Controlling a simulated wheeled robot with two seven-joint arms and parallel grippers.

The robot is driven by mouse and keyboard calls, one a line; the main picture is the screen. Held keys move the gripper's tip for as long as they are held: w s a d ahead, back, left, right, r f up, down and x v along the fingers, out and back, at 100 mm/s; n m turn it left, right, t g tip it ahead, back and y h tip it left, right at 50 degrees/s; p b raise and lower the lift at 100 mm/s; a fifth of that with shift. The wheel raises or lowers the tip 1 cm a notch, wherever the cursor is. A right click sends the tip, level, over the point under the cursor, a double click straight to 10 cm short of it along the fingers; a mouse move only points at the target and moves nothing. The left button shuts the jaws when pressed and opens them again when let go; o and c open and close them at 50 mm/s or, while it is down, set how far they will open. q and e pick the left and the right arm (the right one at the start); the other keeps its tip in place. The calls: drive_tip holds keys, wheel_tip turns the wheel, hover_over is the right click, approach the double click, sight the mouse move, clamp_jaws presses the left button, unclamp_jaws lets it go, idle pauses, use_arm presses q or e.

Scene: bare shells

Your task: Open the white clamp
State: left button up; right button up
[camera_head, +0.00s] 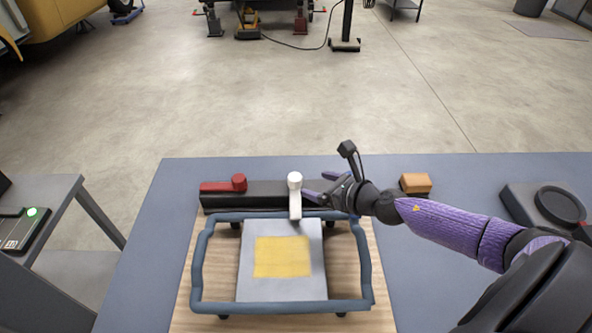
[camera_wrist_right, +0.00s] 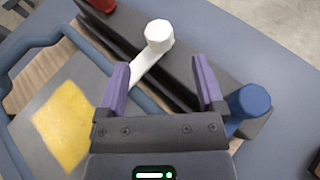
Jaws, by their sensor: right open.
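The white clamp (camera_head: 295,182) sits on a dark bar (camera_head: 262,195) at the back of the fixture. It has a round knob, and its arm points toward the front, with its end at the back edge of the grey plate (camera_head: 283,288). My right gripper (camera_head: 316,189) is just right of the clamp, open and empty. In the right wrist view the white clamp (camera_wrist_right: 158,36) shows ahead of and between the spread purple fingers (camera_wrist_right: 160,78), with no visible contact. My left gripper is out of view.
A red clamp (camera_head: 222,185) lies along the bar's left end. A blue knob (camera_wrist_right: 249,101) is at its other end, close to a finger. A blue-grey frame (camera_head: 198,262) surrounds the plate with its yellow patch (camera_head: 283,257). An orange block (camera_head: 415,183) stands right.

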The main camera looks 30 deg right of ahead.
sight(298, 178)
drive_tip(key=b+x, duration=0.1)
drive_tip(key=x, duration=0.6)
drive_tip(key=shift+a, duration=0.1)
drive_tip(key=shift+w+a+f+b, duration=0.15)
drive_tip(key=shift+w+a+b, duration=0.05)
drive_tip(key=shift+w+b, duration=0.2)
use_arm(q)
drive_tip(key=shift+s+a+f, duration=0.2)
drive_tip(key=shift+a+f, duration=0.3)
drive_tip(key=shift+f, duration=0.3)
use_arm(e)
drive_tip(key=shift+c, duration=0.3)
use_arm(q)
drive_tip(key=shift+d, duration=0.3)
use_arm(e)
clamp_jaws()
